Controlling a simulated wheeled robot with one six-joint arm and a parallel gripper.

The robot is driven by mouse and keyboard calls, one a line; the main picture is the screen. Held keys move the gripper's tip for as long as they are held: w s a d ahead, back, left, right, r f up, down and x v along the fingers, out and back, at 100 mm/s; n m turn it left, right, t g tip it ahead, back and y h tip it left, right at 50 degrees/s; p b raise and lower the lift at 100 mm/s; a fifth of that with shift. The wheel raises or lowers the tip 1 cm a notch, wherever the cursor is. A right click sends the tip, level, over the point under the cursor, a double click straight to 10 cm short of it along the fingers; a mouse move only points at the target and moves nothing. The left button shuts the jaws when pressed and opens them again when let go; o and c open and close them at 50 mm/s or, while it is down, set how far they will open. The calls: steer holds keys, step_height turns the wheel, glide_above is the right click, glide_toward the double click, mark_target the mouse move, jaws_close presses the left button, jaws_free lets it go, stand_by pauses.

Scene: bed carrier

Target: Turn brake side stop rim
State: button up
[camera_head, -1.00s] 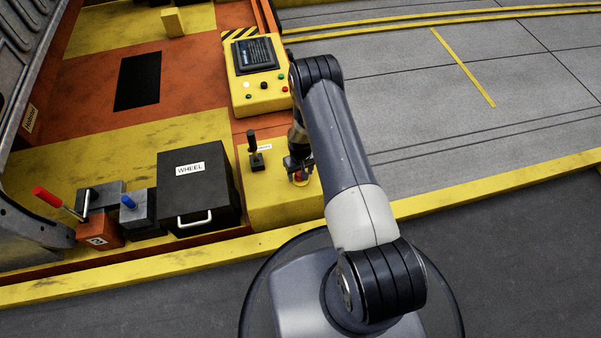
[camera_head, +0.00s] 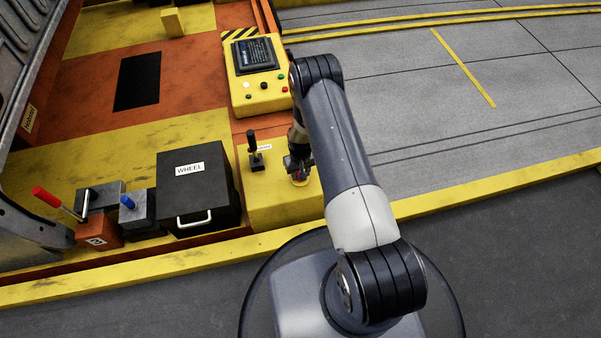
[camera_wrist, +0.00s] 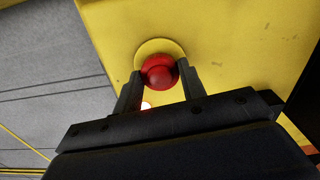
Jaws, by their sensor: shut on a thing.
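A red round stop knob (camera_wrist: 160,71) with a yellow rim (camera_wrist: 158,46) behind it sits on a yellow housing (camera_wrist: 220,40) in the wrist view. My gripper (camera_wrist: 162,82) is shut on the red knob, one finger on each side of it. In the head view my gripper (camera_head: 299,172) is over the right part of the yellow housing (camera_head: 275,207), and the knob is mostly hidden by it. A small orange-red light glows below the knob in the wrist view.
A black lever (camera_head: 254,150) stands just left of my gripper. Further left are a black box labelled WHEEL (camera_head: 195,190), a blue-knobbed unit (camera_head: 138,213) and a red-handled lever (camera_head: 58,203). A yellow control panel (camera_head: 258,80) lies behind. Grey floor is clear on the right.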

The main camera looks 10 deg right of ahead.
steer(key=m+b, duration=0.2)
steer(key=m, duration=0.2)
steer(key=shift+f, duration=0.1)
steer(key=shift+m+b, duration=0.65)
steer(key=shift+m, duration=1.05)
steer(key=o, duration=1)
steer(key=shift+r, duration=0.2)
step_height(320, 180, up, 11)
steer(key=p, duration=0.4)
steer(key=shift+f+p, duration=0.2)
steer(key=shift+p, duration=0.1)
